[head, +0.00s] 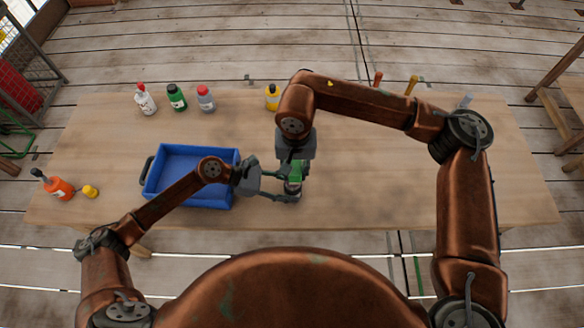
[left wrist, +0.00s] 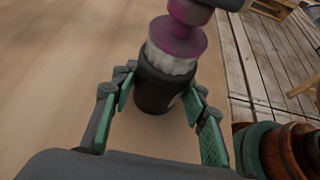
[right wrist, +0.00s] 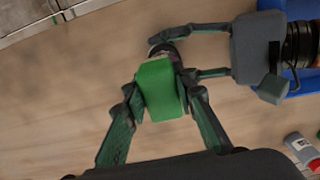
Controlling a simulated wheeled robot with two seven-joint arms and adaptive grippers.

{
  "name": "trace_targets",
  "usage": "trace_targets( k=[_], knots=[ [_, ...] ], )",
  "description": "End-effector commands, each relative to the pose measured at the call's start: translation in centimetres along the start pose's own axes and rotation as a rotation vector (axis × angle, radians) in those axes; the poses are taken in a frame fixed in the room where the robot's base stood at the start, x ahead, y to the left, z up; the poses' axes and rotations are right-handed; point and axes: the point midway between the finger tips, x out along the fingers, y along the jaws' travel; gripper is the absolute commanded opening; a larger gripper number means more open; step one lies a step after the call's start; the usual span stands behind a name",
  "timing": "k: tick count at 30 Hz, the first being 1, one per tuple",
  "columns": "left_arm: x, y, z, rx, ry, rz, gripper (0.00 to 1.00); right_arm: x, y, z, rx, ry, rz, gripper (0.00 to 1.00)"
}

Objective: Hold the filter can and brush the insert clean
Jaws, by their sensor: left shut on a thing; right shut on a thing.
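A dark can (left wrist: 160,88) stands upright on the table, and my left gripper (head: 285,190) is shut around its sides. In the left wrist view a pale, ridged band (left wrist: 168,60) sits at the can's top; I cannot tell whether it is the insert or bristles. A purple round piece (left wrist: 178,38) is directly above that band, seemingly touching it. My right gripper (right wrist: 160,90) is above the can, pointing down, shut on a green block (right wrist: 160,88), apparently the brush handle. The block hides most of the can in the right wrist view. The can's inside is hidden.
A blue tray (head: 152,200) stands just left of the can. Several bottles line the back, including a green one (head: 176,97) and a yellow one (head: 272,97). An orange bottle (head: 58,187) is at the far left.

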Motion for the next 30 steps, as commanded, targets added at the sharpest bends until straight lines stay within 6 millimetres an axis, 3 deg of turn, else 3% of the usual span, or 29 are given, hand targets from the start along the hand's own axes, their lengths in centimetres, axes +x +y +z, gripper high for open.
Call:
trace_targets(
  k=[7,20,30],
  knots=[
    [0.0,0.0,0.0,0.000,0.000,0.000,0.27,0.1,0.1,0.2,0.000,-0.001,0.001,0.05],
    [0.0,0.0,0.0,0.000,0.000,-0.001,0.27,0.0,-1.3,-1.2,0.000,-0.001,0.000,0.05],
    [0.0,0.0,0.0,0.000,0.000,0.000,0.27,0.0,-0.4,-0.5,-0.001,0.000,0.000,0.05]
  ],
)
